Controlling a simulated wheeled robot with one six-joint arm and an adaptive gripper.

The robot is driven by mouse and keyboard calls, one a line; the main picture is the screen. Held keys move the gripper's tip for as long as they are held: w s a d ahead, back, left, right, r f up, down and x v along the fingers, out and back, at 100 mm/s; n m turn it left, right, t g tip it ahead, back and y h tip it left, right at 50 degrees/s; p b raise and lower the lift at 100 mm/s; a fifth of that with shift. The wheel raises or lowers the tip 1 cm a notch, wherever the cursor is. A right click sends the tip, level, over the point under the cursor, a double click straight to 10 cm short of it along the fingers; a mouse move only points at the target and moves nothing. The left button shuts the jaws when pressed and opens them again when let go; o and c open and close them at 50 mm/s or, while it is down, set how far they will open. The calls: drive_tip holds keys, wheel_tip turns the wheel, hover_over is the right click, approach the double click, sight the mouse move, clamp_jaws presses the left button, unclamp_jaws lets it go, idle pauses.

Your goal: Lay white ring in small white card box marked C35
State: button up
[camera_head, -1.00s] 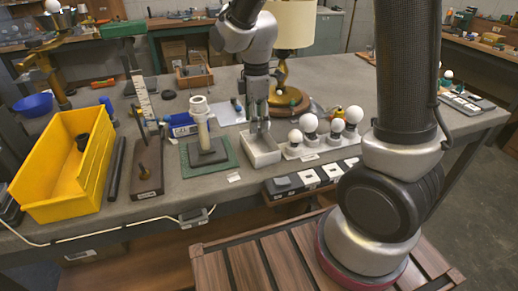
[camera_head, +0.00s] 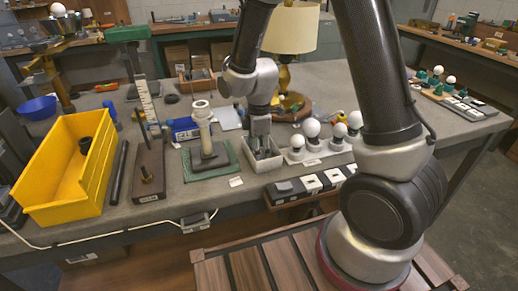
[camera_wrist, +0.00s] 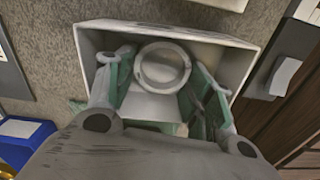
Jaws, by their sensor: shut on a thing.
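The small white box (camera_wrist: 215,37) lies under my gripper (camera_wrist: 160,72) in the wrist view. The white ring (camera_wrist: 163,66) sits between the two greenish fingers, within the box's outline. My gripper is shut on it. In the head view my gripper (camera_head: 262,148) points down with its fingertips inside the open white box (camera_head: 268,168). The ring is hidden there by the fingers. I cannot tell whether the ring touches the box floor. No C35 mark is readable.
Several white bulbs (camera_head: 312,128) stand close to the right of the box. A white post (camera_head: 204,130) on a green mat stands to its left. A lamp (camera_head: 290,30) stands behind. A row of dark and white blocks (camera_head: 305,184) lies at the front edge.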

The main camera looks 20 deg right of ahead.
drive_tip(key=o, duration=1.1)
wheel_tip(320, 180, up, 12)
drive_tip(key=shift+s+d+r+m+t, duration=0.7)
drive_tip(key=shift+s+d+r+m, duration=1.55)
drive_tip(key=shift+s+d+m, duration=0.7)
drive_tip(key=shift+s+d+r+m+t, duration=0.7)
drive_tip(key=shift+s+d+r+m, duration=1.75)
drive_tip(key=shift+s, duration=0.95)
drive_tip(key=shift+s+d+r+m+t, duration=0.7)
drive_tip(key=shift+s+d+r+m, duration=1.6)
drive_tip(key=shift+s+m, duration=0.75)
drive_tip(key=shift+s+d+f, duration=0.15)
drive_tip(key=shift+f, duration=0.05)
